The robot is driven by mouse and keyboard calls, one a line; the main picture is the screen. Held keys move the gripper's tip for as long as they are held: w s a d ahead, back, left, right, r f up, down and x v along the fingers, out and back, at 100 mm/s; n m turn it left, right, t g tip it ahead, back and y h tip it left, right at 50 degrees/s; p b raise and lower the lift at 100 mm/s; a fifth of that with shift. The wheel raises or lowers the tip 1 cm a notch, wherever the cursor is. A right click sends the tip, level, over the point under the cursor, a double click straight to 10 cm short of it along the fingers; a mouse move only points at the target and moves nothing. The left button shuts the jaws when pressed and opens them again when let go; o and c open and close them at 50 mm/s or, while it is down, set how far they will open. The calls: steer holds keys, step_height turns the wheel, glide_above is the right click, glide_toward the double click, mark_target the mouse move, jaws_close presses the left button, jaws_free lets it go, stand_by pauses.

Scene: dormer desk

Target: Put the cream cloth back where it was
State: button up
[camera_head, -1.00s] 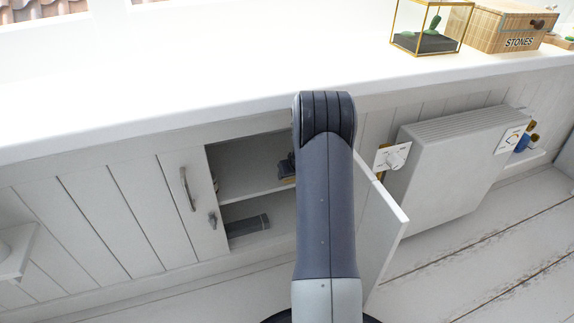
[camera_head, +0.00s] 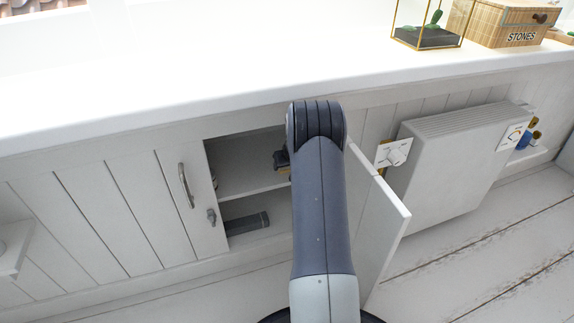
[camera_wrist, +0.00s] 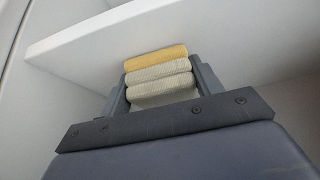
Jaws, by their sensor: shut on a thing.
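In the wrist view, the folded cream cloth (camera_wrist: 160,73) sits between the two fingers of my gripper (camera_wrist: 161,82), which is shut on it. A folded yellow cloth (camera_wrist: 156,57) lies against the cream one at its far side; I cannot tell whether the fingers also hold it. A white shelf board (camera_wrist: 90,45) spans the view just beyond the fingers. In the head view, a dark part of my gripper (camera_head: 282,160) shows inside the open cupboard, left of my arm, at the upper compartment. The cloth is hidden there.
The lower compartment holds a dark grey object (camera_head: 247,223). The open cupboard door (camera_head: 386,232) stands to the right of my arm. A radiator (camera_head: 455,165) is farther right. The white desktop (camera_head: 200,95) overhangs the cupboard; a terrarium (camera_head: 427,35) and a STONES box (camera_head: 508,25) stand on it.

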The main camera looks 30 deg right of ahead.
steer(key=o, duration=0.9)
steer(key=shift+f, duration=0.15)
steer(key=shift+r, duration=0.2)
steer(key=p+v, duration=0.2)
steer(key=v, duration=1)
steer(key=shift+p, duration=0.4)
